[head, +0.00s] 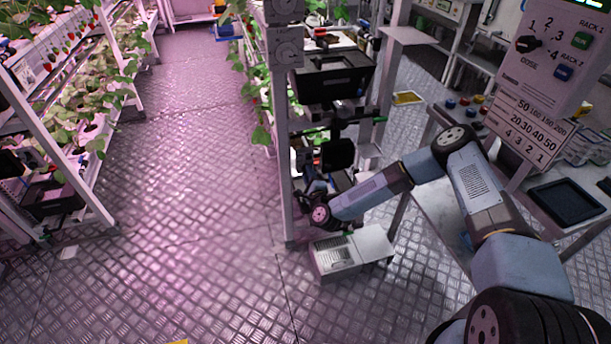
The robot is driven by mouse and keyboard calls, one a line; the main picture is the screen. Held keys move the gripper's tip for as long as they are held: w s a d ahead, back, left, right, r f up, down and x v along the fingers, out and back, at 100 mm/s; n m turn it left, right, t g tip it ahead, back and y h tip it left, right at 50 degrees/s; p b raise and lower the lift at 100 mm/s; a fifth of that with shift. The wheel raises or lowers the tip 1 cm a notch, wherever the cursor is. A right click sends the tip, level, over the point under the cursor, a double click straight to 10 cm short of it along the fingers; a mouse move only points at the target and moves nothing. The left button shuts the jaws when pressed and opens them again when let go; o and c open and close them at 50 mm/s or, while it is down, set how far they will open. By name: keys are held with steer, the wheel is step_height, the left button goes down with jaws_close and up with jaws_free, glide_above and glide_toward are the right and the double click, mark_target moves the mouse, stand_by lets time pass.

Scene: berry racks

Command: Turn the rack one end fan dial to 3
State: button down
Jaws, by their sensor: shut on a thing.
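My arm reaches in from the lower right and bends down to the rack end in the head view. My gripper (312,192) is a small dark shape beside the white rack post (286,160), above a grey box with a grille (350,252) on the floor. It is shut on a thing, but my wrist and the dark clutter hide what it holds. I cannot make out the fan dial there or its setting. Two grey boxes with round faces (285,48) sit higher on the post; their marks are too small to read.
A black bin (332,78) sits on the rack behind my wrist. Planted racks (60,130) line the left.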

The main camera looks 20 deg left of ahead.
steer(key=shift+s+f+m, duration=0.2)
steer(key=shift+f+m, duration=0.15)
steer(key=shift+m, duration=0.75)
steer(key=c, duration=0.9)
jaws_free()
steer(key=shift+w, duration=0.1)
steer(key=shift+r, duration=0.15)
